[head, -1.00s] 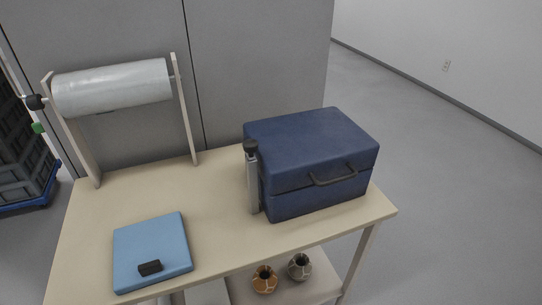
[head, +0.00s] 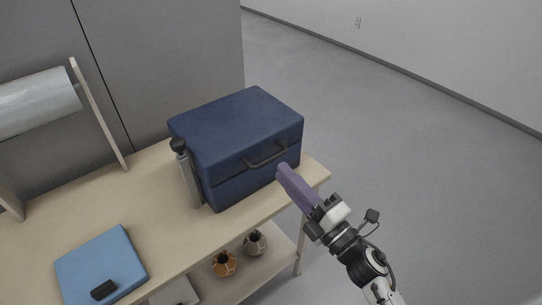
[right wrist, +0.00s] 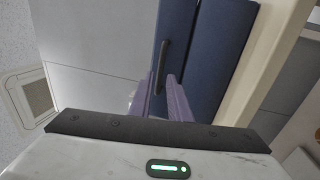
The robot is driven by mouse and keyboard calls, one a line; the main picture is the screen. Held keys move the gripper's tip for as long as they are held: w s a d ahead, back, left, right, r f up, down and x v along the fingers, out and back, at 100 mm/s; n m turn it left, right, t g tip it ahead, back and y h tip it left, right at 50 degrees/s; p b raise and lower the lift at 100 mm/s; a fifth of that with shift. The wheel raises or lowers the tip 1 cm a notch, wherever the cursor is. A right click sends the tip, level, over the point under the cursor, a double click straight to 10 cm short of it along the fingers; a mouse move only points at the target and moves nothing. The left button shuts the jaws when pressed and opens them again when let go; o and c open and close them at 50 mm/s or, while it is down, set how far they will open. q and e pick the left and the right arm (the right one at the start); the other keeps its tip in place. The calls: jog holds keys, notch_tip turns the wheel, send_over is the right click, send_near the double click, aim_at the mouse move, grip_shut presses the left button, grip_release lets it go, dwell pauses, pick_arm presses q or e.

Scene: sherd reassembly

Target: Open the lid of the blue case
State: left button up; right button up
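The blue case (head: 235,135) stands on the beige table with its lid down. Its dark handle (head: 267,156) is on the front face. My right gripper (head: 282,170) is just in front of the case, its purple fingers pointing at the front near the handle. In the right wrist view the two fingers (right wrist: 161,84) are apart with nothing held between them. The handle (right wrist: 161,66) shows just beyond the fingertips, roughly in line with the gap, and the blue case (right wrist: 205,55) fills the area behind. My left gripper is not in view.
A grey post with a dark knob (head: 178,145) stands at the case's left side. A light blue pad (head: 100,262) with a small black block (head: 103,290) lies at the table's left front. Two patterned pots (head: 224,263) stand on the lower shelf. The floor to the right is clear.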

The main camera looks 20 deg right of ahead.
aim_at(271, 159)
jog(key=x, duration=0.6)
jog(key=shift+w+p, duration=0.15)
jog(key=shift+p, duration=0.15)
jog(key=shift+c, duration=0.4)
grip_shut()
